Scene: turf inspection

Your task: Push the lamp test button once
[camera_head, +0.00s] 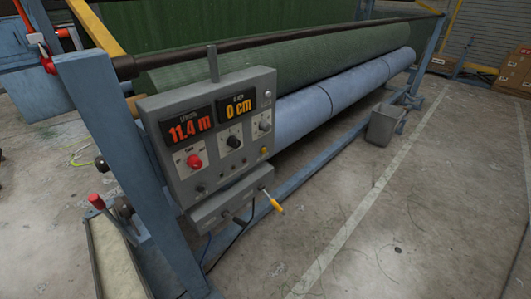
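A grey control box (212,130) is mounted on the blue frame post near the middle left. It has two lit displays, a red one reading 11.4 m (188,125) and an orange one reading 0 cm (238,107). Below them are a red button (195,161), a black knob (233,141), a grey knob (264,126) and a small yellow button (263,150). A small round fitting (267,94) is at the upper right. The labels are too small to read, so I cannot tell which is the lamp test button. Neither gripper is in view.
A lower grey box (232,198) with a yellow-handled lever (273,202) hangs below the panel. Behind are a green turf roll (290,62) and a blue-grey roller (340,88). A grey bin (384,125) stands right. The concrete floor at front right is clear.

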